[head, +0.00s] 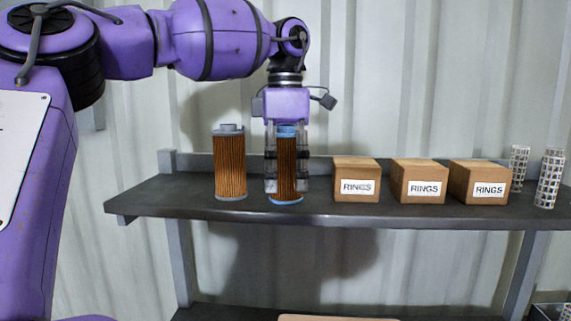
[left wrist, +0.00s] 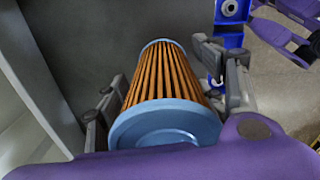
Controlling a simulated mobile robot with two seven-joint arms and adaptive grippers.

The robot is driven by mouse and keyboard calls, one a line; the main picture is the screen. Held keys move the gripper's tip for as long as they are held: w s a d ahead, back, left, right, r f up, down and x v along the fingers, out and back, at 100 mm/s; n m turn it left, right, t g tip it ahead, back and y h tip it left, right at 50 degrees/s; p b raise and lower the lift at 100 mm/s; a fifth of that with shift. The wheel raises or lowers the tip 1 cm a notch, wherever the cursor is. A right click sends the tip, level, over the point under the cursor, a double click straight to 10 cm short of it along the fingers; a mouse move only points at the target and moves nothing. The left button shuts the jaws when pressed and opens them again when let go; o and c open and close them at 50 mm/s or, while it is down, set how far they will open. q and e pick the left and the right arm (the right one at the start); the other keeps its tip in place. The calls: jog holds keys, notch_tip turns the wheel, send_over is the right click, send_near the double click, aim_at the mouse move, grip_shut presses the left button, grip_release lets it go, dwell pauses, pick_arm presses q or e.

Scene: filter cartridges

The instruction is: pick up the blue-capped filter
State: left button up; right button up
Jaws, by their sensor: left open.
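The blue-capped filter (head: 288,168) stands upright on the shelf, with brown pleats and blue ends. My left gripper (head: 286,186) points down from above, at this filter. In the left wrist view the blue-capped filter (left wrist: 165,85) lies between the two spread fingers, one on each side, its blue cap close to the palm. The left gripper is open. Whether either finger touches the pleats I cannot tell. A grey-capped filter (head: 230,165) stands upright just to the left of it. My right gripper is not in view.
The dark shelf (head: 150,196) carries several cardboard boxes labelled RINGS; the nearest box (head: 356,181) is right of the blue-capped filter. Perforated metal cylinders (head: 548,180) stand at the right end. The shelf's left end is bare. A corrugated wall (head: 400,70) rises behind.

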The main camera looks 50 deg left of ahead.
pick_arm(q)
jog(key=shift+c, duration=0.5)
jog(key=c, duration=1.2)
jog(key=shift+o, duration=0.2)
